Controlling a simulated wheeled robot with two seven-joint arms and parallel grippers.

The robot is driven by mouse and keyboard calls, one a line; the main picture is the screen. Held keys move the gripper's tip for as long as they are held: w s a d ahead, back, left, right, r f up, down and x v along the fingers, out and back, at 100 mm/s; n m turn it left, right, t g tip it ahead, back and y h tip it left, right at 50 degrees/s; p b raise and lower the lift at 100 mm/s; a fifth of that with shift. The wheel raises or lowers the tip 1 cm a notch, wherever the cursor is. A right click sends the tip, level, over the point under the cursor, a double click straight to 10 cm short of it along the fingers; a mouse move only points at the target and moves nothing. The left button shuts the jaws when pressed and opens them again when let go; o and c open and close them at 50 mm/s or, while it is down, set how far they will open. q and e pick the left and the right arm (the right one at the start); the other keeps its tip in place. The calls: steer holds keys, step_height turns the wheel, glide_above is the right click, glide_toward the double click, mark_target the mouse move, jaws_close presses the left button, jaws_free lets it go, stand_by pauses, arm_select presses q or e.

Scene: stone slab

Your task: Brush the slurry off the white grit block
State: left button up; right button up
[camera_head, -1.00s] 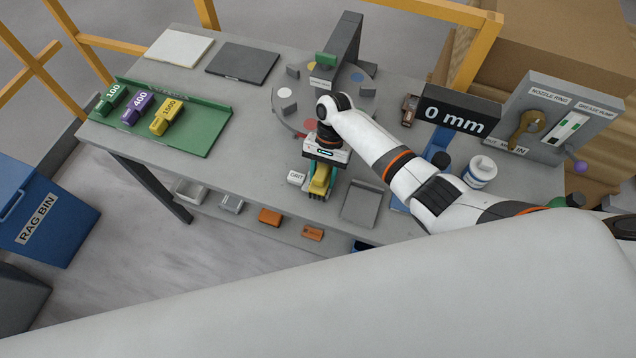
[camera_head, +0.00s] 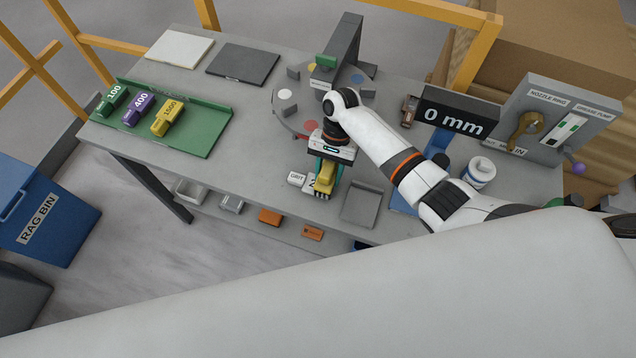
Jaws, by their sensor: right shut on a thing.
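The white grit block (camera_head: 297,179), lettered GRIT, lies near the front edge of the table. My right gripper (camera_head: 326,172) points down beside it, to its right, with teal fingers shut on a yellow-handled brush (camera_head: 325,180). The brush's dark lower end is low at the block's right part, which it partly hides. I cannot tell whether the bristles touch the block. Slurry on the block is too small to make out. My left gripper is not in view.
A green rack (camera_head: 205,130) with blocks marked 100, 400 and 1500 stands at the left. A round plate (camera_head: 288,117) with coloured discs lies behind the gripper. A grey tray (camera_head: 361,206) is to the right. A 0 mm display (camera_head: 455,115) and white jar (camera_head: 480,172) stand further right.

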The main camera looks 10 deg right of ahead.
steer(key=s+d+r, duration=0.4)
steer(key=d+r, duration=0.2)
steer(key=shift+s+d, duration=0.2)
stand_by(0.4)
